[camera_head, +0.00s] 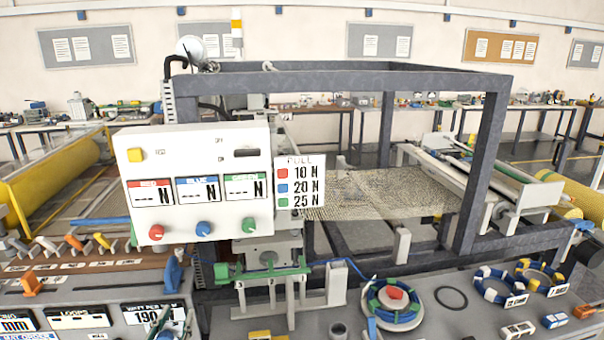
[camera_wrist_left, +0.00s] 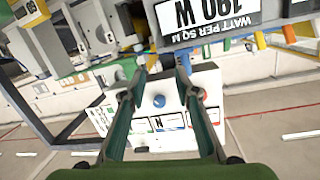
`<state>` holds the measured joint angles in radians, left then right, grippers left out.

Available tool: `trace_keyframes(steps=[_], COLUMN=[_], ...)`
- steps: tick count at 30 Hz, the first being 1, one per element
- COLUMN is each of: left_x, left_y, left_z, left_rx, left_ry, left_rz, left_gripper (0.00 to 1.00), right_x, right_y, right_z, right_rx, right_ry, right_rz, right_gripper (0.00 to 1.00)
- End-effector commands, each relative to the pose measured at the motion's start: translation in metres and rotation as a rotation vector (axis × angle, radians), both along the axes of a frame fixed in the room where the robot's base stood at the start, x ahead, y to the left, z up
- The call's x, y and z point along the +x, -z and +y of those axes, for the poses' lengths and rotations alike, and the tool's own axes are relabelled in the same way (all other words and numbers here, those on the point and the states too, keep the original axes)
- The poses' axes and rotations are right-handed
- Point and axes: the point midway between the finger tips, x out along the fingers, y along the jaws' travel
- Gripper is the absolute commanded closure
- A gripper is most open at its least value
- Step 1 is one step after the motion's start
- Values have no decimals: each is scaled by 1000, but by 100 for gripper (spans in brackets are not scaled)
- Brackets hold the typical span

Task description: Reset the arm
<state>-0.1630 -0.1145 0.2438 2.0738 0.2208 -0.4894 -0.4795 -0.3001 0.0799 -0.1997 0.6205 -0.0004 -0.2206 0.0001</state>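My left gripper (camera_head: 166,320) shows small at the bottom edge of the head view, in front of the "190" watt card (camera_head: 153,312). In the left wrist view, my left gripper (camera_wrist_left: 160,82) has two green-lined fingers standing apart with nothing held between them. Beyond them is the white control panel (camera_wrist_left: 165,125), seen upside down, with a blue knob (camera_wrist_left: 159,101). The head view shows this panel (camera_head: 255,150) upright, with red, blue and green readouts and knobs. I do not see my right gripper.
A dark frame (camera_head: 480,170) stands over a mesh sheet (camera_head: 370,193). A yellow roll (camera_head: 60,180) is at the left. Orange levers (camera_head: 74,242) stand at the left front.

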Motion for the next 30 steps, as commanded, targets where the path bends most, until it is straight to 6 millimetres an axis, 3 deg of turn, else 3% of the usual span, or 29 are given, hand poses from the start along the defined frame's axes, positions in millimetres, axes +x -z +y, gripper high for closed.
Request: trace_keyframes(steps=[3,9,15,22,23,30], left_x=[-39,-132,-211,-291,-296,-280], left_y=[48,114,144,157,161,228], left_z=[-39,-84,-100,-105,-105,-108], left_rx=[-31,-84,-107,-112,-113,-114], left_ry=[97,170,165,128,122,124], left_rz=[224,609,866,1097,1117,1133], left_gripper=[71,71,71,71,71,71], right_x=[0,0,0,0,0,0], right_y=[0,0,0,0,1,8], right_z=[0,0,0,1,0,1], right_rx=[0,0,1,1,1,1], right_ry=[0,0,0,0,0,0], right_rz=[0,0,0,-1,-1,0], right_gripper=[100,100,100,100,100,100])
